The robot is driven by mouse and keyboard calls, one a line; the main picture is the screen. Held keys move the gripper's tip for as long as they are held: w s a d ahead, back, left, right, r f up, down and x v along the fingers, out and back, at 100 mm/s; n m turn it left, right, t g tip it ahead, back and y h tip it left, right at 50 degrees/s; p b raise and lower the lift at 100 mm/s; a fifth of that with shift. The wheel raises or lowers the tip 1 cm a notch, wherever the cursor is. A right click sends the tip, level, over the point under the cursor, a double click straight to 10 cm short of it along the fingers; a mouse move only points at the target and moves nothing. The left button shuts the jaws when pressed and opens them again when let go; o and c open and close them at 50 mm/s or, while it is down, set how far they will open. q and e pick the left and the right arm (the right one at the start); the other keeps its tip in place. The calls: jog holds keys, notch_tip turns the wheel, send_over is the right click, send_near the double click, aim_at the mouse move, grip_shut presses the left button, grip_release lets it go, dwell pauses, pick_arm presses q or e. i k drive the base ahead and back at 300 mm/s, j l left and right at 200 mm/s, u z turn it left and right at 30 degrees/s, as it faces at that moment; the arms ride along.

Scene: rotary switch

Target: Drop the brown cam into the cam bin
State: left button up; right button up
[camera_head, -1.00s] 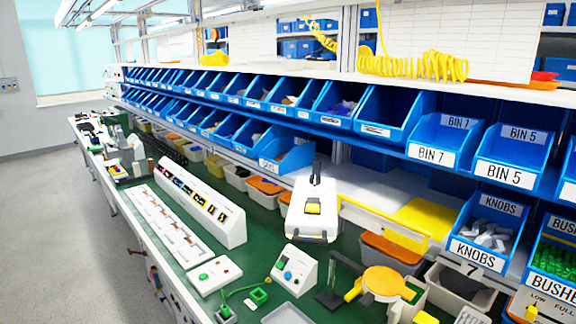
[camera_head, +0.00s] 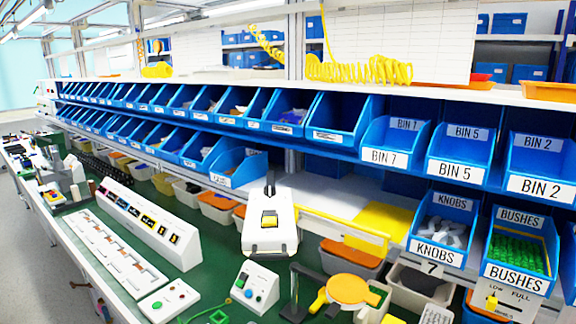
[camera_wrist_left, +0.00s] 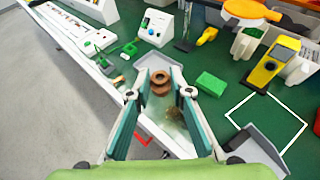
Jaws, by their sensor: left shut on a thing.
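My left gripper (camera_wrist_left: 157,80) shows in the left wrist view, with its two fingers on either side of a brown cam (camera_wrist_left: 160,88). The cam is a ring-like brown piece held at the fingertips, above the bench edge area. I cannot read a cam label on any bin. A blue bin at the near end of the lower row (camera_head: 232,166) has a label too small to read for sure.
Bins marked KNOBS (camera_head: 443,231) and BUSHES (camera_head: 520,250) stand at the right. The wrist view shows a green block (camera_wrist_left: 211,84) and a yellow tool (camera_wrist_left: 270,66) on the green bench.

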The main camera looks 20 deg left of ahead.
aim_at(225, 178)
jog(key=i+j+z, duration=0.1)
jog(key=j+z, duration=0.2)
jog(key=j, duration=0.75)
jog(key=j+z, duration=0.3)
jog(key=j, duration=0.7)
